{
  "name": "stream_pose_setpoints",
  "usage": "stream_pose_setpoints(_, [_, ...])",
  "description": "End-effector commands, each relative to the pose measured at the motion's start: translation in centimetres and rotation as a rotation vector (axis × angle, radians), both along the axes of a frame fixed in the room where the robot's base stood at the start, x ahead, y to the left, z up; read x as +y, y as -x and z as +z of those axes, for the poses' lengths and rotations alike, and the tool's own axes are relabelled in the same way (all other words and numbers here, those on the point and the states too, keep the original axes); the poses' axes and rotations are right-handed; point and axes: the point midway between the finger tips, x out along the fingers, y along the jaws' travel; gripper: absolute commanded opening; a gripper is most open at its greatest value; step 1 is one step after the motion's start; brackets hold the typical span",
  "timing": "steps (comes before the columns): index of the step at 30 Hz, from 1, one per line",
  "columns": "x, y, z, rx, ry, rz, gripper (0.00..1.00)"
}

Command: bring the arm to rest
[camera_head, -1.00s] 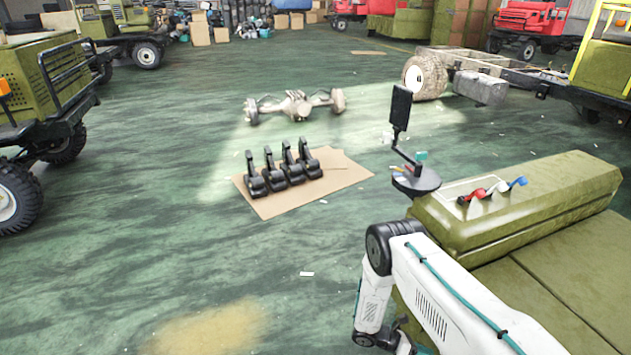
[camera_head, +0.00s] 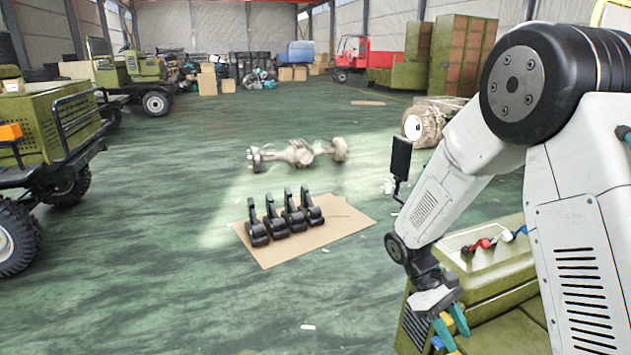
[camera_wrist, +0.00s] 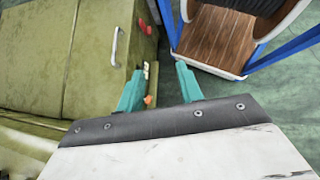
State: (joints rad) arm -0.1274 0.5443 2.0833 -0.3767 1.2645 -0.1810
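My arm, white with dark joints, is bent at the right of the head view, with its forearm slanting down to the left. My gripper (camera_head: 452,333) hangs at its end, pointing down, beside and in front of the green box. Its two teal fingers also show in the wrist view (camera_wrist: 159,70). They stand apart with a gap between them. I see nothing held. Small orange and pale items lie beyond the left finger in the wrist view; their exact nature is unclear.
The green box (camera_head: 478,270) carries small red, white and blue handles (camera_head: 484,244). Black pedal-like parts (camera_head: 285,217) stand on a cardboard sheet (camera_head: 345,225). An axle (camera_head: 298,153) lies behind on the green floor. A green vehicle (camera_head: 45,140) stands left.

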Motion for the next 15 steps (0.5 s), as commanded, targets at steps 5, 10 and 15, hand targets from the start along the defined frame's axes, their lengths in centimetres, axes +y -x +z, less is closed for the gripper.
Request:
stream_pose_setpoints(5, [0.7, 3.1, 6.2, -0.146, -0.033, -0.146, 0.36])
stream_pose_setpoints(10, [1.3, 6.6, 10.7, -0.270, -0.074, -0.271, 0.36])
stream_pose_setpoints(15, [1.9, 10.2, 14.3, -0.392, -0.124, -0.378, 0.36])
